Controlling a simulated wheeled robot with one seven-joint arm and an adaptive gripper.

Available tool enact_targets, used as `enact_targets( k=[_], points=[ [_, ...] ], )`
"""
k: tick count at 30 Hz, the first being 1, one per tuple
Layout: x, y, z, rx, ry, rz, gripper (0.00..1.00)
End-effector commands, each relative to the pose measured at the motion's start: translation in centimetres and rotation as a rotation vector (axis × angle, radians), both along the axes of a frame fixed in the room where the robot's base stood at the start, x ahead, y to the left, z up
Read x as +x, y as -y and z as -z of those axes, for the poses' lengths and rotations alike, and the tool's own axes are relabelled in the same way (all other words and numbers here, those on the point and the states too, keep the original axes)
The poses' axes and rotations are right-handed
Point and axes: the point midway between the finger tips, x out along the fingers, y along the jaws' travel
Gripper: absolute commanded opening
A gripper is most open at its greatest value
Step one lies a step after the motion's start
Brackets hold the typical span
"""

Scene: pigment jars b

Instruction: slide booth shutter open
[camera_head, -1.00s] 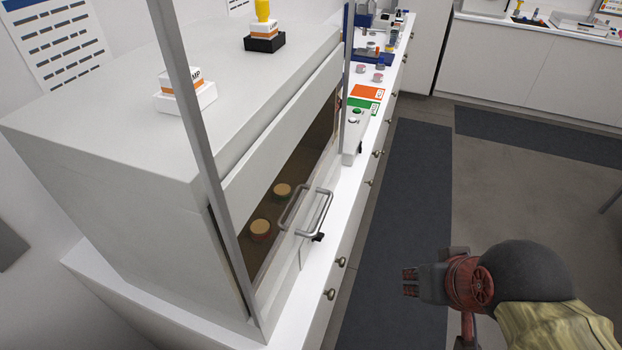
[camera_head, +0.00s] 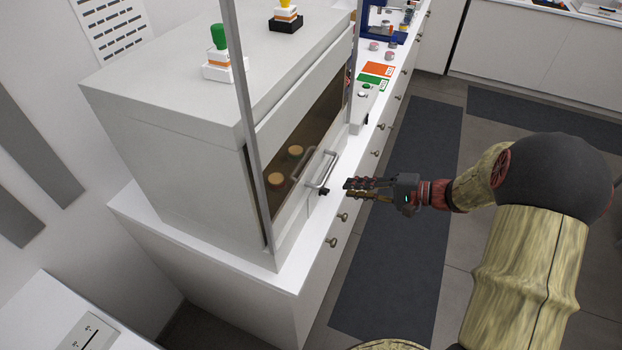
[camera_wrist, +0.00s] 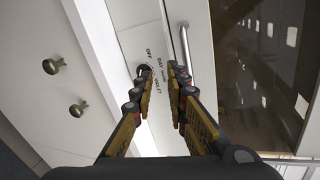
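The booth (camera_head: 200,95) is a large white box on the counter. Its shutter (camera_head: 297,137) is at the front, between two grey uprights, with a silver bar handle (camera_head: 319,168) low on it. The dark interior shows above the handle. In the wrist view the handle (camera_wrist: 184,55) is a bar just beyond the right finger. My gripper (camera_head: 346,189) is just right of the handle, apart from it. Its fingers (camera_wrist: 161,72) are open with a narrow gap and nothing between them. A black knob (camera_wrist: 145,71) marked OFF, DAY and VIOLET is close to the left fingertip.
Two tan-lidded jars (camera_head: 285,166) show inside the booth. Stamps with green (camera_head: 218,36) and yellow tops stand on its roof. Drawer knobs (camera_head: 331,242) stick out of the counter front below. Orange and green cards (camera_head: 376,75) lie farther along the counter. The floor to the right is clear.

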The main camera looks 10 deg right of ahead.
Motion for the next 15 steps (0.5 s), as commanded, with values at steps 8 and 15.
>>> enact_targets(
  k=[8, 15],
  points=[
    [2.1, 0.1, -3.5, -0.027, 0.229, -0.008, 0.15],
    [3.8, -2.4, -2.7, -0.031, 0.230, -0.012, 0.15]
  ],
)
